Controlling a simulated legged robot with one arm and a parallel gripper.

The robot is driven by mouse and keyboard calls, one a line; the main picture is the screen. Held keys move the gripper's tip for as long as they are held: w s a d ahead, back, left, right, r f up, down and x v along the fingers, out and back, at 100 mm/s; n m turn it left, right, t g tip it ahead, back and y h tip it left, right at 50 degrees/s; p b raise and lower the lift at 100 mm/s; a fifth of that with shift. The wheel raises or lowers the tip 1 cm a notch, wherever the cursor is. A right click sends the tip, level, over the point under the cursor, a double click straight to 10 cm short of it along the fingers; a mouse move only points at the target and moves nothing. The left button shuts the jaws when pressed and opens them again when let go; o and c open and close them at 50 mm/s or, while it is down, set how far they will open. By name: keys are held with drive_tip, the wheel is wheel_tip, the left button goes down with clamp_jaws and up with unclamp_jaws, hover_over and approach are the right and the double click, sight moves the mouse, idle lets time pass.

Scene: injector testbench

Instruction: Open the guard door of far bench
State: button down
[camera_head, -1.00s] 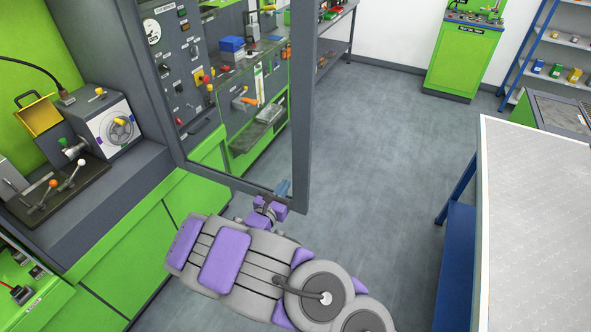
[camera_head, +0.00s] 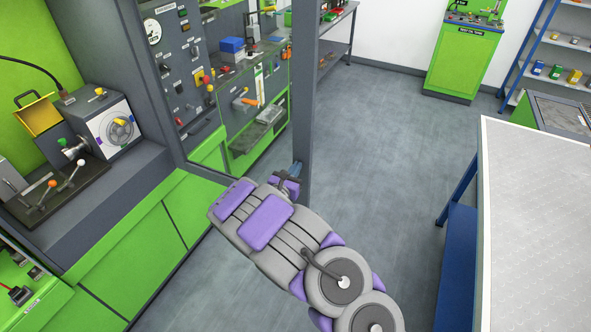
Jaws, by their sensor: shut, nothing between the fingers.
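The guard door (camera_head: 304,120) is a clear panel in a dark grey frame on the green bench at left. It stands swung outward from the bench, its free upright over the aisle and its lower rail running back toward the bench. My gripper (camera_head: 296,170) is shut and empty at the lower part of that upright, overlapping its inner left edge. I cannot tell if it touches the frame. My grey and purple arm hides part of the lower rail and the door's bottom corner.
The bench bay holds a white machine (camera_head: 105,120) and levers. A control panel (camera_head: 185,75) shows through and beside the door. The grey floor (camera_head: 390,150) is clear. A white-topped table (camera_head: 540,220) with blue legs stands at right.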

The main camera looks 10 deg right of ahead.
drive_tip(key=w+d+n+t+y+b, duration=0.1)
drive_tip(key=w+d+y+b, duration=0.1)
drive_tip(key=w+d+b, duration=0.3)
drive_tip(key=x, duration=0.7)
drive_tip(key=shift+w, duration=0.3)
drive_tip(key=shift+s+a, duration=0.1)
drive_tip(key=shift+a, duration=0.05)
